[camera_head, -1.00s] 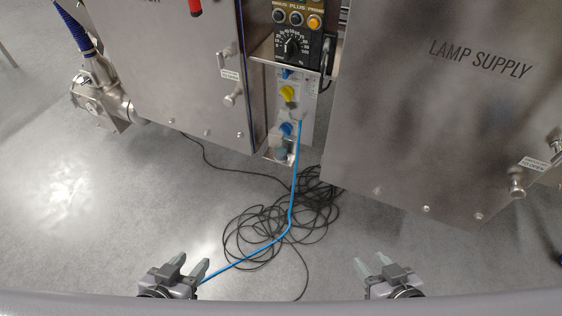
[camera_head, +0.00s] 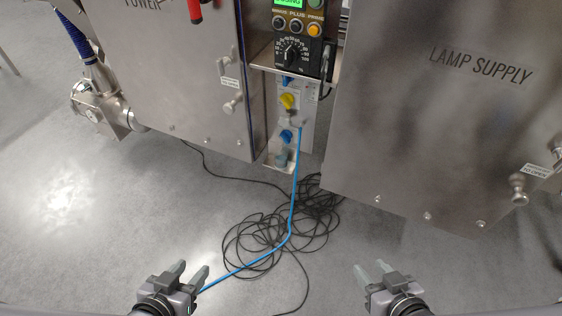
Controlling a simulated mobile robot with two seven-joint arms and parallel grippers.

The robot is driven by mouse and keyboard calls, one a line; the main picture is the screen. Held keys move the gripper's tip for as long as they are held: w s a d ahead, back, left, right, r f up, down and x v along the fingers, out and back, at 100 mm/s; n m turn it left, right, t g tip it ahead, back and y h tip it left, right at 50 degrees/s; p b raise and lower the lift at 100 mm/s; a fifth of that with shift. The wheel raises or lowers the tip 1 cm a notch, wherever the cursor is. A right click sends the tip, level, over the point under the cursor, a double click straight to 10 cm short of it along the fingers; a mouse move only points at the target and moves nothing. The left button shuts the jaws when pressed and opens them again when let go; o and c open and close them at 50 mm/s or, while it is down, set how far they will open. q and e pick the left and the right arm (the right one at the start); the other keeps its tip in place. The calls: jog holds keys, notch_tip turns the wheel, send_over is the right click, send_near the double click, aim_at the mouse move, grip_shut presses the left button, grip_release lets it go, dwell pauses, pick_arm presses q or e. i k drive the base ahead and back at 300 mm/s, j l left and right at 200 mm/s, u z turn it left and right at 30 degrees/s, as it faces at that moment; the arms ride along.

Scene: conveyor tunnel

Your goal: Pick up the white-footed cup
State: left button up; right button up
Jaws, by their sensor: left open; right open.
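No white-footed cup shows in the head view. My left gripper (camera_head: 187,271) is at the lower left, open and empty, its two grey fingers apart over the floor. A blue line passes close by its right finger; I cannot tell whether they touch. My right gripper (camera_head: 373,268) is at the lower right, open and empty, above bare floor.
Steel cabinets stand ahead: one at left (camera_head: 180,75) and one marked LAMP SUPPLY (camera_head: 440,110). Between them is a control panel (camera_head: 292,50) with a dial and buttons. Black cable (camera_head: 260,235) lies coiled on the floor, with a blue line (camera_head: 294,190) above it. The floor at left is clear.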

aim_at(280, 158)
jog(key=i+j+z, duration=0.15)
jog(key=z, duration=0.25)
jog(key=i+j+z, duration=0.1)
jog(key=j+z, duration=0.6)
jog(key=z, duration=0.15)
jog(key=i, duration=0.55)
